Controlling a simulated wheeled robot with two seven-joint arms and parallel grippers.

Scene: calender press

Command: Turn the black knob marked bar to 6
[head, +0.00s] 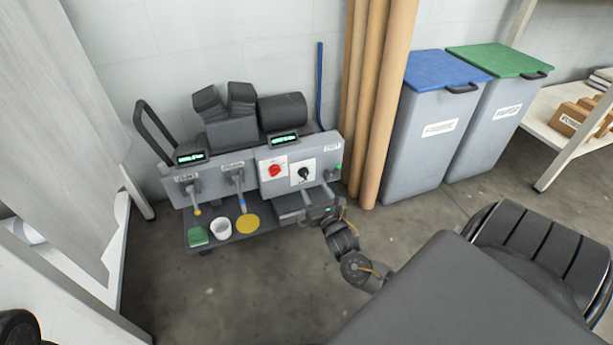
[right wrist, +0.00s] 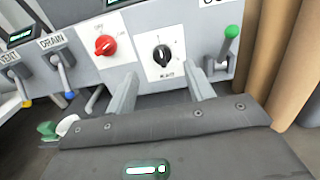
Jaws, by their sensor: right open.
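The black knob (head: 304,174) sits on a white plate on the front of the grey press, right of the red knob. In the right wrist view the black knob (right wrist: 161,55) is beyond and above the gap between my fingers. Its scale marks and label are too small to read surely. My right gripper (right wrist: 165,88) is open and empty, with its two fingers apart and short of the plate. In the head view my right gripper (head: 318,211) is low in front of the press, below the knob. My left gripper is not in view.
The red knob (right wrist: 105,45) is left of the black one, and a green-tipped lever (right wrist: 229,45) is close on its right. Two more levers are at left. A white cup (head: 221,228) and yellow disc (head: 248,223) lie on the lower shelf. Brown rolls (head: 376,110) stand at right.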

